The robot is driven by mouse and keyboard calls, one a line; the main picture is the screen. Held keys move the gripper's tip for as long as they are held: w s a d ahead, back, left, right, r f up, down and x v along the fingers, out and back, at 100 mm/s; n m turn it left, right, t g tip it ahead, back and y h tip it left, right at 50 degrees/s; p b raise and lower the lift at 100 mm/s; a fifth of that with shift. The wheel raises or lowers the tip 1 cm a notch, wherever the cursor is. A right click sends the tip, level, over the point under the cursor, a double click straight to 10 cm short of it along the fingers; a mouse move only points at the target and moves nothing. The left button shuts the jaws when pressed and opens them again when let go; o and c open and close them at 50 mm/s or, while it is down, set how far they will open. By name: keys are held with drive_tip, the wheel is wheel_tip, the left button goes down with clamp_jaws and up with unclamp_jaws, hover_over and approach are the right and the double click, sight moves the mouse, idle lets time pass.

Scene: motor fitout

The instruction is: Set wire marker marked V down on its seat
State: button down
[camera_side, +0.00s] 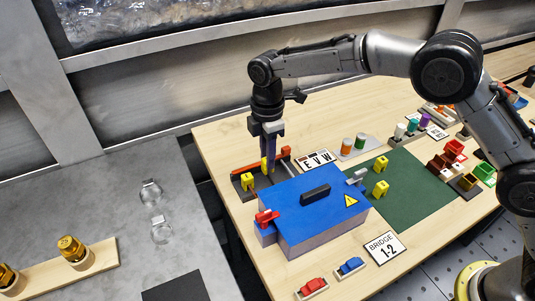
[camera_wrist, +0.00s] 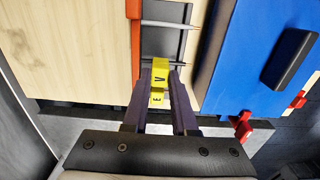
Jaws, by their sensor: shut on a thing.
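My gripper (camera_side: 268,160) points down over the dark tray behind the blue box. It is shut on the yellow wire marker V (camera_wrist: 160,78), whose letter shows between the fingers in the wrist view. In the side view the held marker (camera_side: 264,165) is partly hidden by the fingers. A second yellow marker, lettered E (camera_wrist: 156,99), shows just below V in the wrist view; a yellow marker also stands on the tray in the side view (camera_side: 247,181). The dark tray (camera_wrist: 160,44) has thin metal rods across it. I cannot tell whether V touches its seat.
The blue box (camera_side: 315,205) with red and grey clamps stands close beside the tray. An orange-red bar (camera_wrist: 134,40) edges the tray. An E V W sign (camera_side: 317,160) lies behind. Two yellow markers (camera_side: 381,163) (camera_side: 380,188) stand on the green mat (camera_side: 405,190).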

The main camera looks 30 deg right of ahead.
drive_tip(key=shift+f, duration=1.55)
drive_tip(key=c, duration=0.6)
unclamp_jaws()
wheel_tip(320, 180, up, 14)
drive_tip(key=shift+f, duration=0.1)
idle(0.5)
